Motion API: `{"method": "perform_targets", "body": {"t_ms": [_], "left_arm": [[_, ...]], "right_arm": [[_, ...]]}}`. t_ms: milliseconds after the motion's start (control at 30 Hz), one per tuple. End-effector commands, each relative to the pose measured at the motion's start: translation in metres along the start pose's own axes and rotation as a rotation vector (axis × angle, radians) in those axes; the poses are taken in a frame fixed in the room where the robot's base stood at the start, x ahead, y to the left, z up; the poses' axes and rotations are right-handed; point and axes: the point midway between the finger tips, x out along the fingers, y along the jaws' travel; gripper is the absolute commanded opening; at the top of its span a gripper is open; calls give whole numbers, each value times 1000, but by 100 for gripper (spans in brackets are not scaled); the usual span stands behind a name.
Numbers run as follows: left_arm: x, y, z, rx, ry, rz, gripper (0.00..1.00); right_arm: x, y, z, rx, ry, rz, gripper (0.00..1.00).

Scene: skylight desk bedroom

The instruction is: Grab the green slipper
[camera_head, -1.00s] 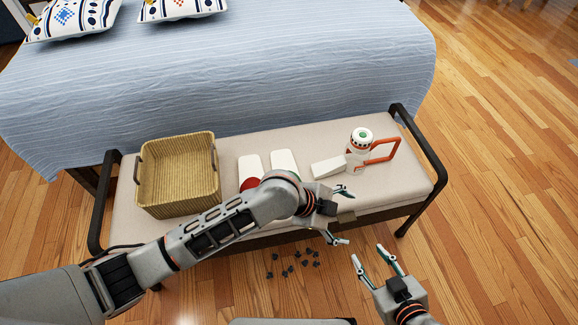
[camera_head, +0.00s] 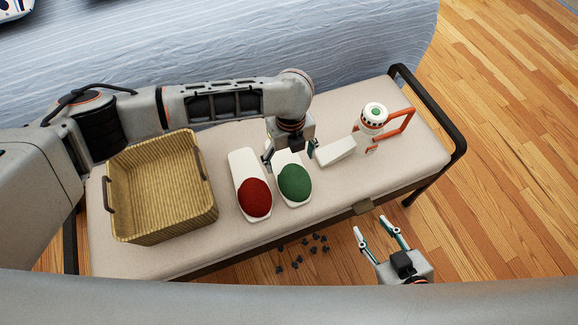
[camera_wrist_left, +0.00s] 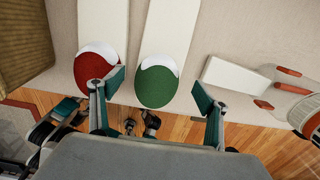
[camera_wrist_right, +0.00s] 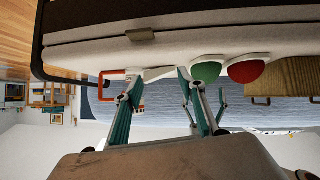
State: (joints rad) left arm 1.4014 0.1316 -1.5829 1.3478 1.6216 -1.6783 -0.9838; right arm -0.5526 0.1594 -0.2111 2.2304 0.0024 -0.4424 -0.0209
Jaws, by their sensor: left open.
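The green slipper (camera_head: 294,183) lies on the bench with its green toe toward the front and its white sole toward the bed. In the left wrist view the green slipper (camera_wrist_left: 158,82) lies between my open fingers. My left gripper (camera_head: 290,158) is open over the slipper's white heel end, with a finger on either side; I cannot tell if they touch it. The left gripper also shows in the left wrist view (camera_wrist_left: 158,100). My right gripper (camera_head: 380,232) is open and empty in front of the bench; it also shows in the right wrist view (camera_wrist_right: 158,80).
A red slipper (camera_head: 254,197) lies close on the left. A wicker basket (camera_head: 120,224) stands further left on the bench (camera_head: 330,208). A white block (camera_head: 336,152) and a white bottle with an orange handle (camera_head: 372,122) are on the right. Small dark pieces (camera_head: 298,262) lie on the floor.

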Motion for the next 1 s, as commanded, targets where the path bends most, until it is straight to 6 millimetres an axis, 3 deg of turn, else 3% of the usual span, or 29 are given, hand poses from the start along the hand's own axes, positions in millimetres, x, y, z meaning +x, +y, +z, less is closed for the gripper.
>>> {"method": "perform_targets", "body": {"t_ms": [100, 267, 467, 600, 700, 833, 867, 967, 1000], "left_arm": [[20, 1, -3, 0, 7, 4, 76], [29, 0, -2, -2, 7, 1, 76], [60, 2, -4, -2, 13, 4, 76], [75, 1, -3, -3, 9, 2, 76], [74, 0, -1, -3, 3, -1, 76], [71, 0, 0, -3, 0, -3, 76], [71, 0, 0, -3, 0, -3, 73], [72, 0, 0, -3, 0, -3, 47], [72, 0, 0, -3, 0, -3, 43]], "right_arm": [[0, -4, 12, 3, -19, -9, 40], [-1, -5, 10, 4, -15, -12, 40], [0, -13, 21, 17, -28, -27, 40], [2, -16, 5, 30, 7, -33, 40], [5, -18, -12, 40, 44, -37, 40], [6, -18, -17, 42, 53, -36, 40], [6, -18, -16, 42, 52, -36, 40], [5, -18, -13, 41, 45, -36, 40], [5, -18, -11, 40, 41, -36, 40]]}}
